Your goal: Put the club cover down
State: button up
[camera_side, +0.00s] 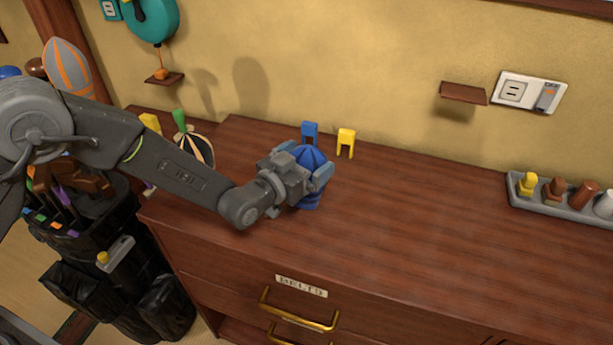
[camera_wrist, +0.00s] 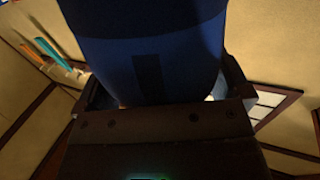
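The blue club cover (camera_side: 310,158) is between the fingers of my gripper (camera_side: 308,175), over the left part of the wooden cabinet top (camera_side: 400,220). The cover stands roughly upright with its domed end up. Its lower end is at or just above the wood; I cannot tell if it touches. In the wrist view the blue cover (camera_wrist: 150,50) fills the space between the fingers of my gripper (camera_wrist: 163,92), which is shut on it. The gripper body hides part of the cover in the side view.
A blue peg stand (camera_side: 310,130) and a yellow one (camera_side: 346,140) are behind the cover. A striped cover (camera_side: 198,150) is to the left. A grey tray (camera_side: 565,205) with several small pieces sits at the right. The cabinet top between is clear.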

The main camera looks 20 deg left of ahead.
jog(key=c, duration=0.6)
jog(key=shift+o, duration=0.2)
jog(key=shift+r, duration=0.15)
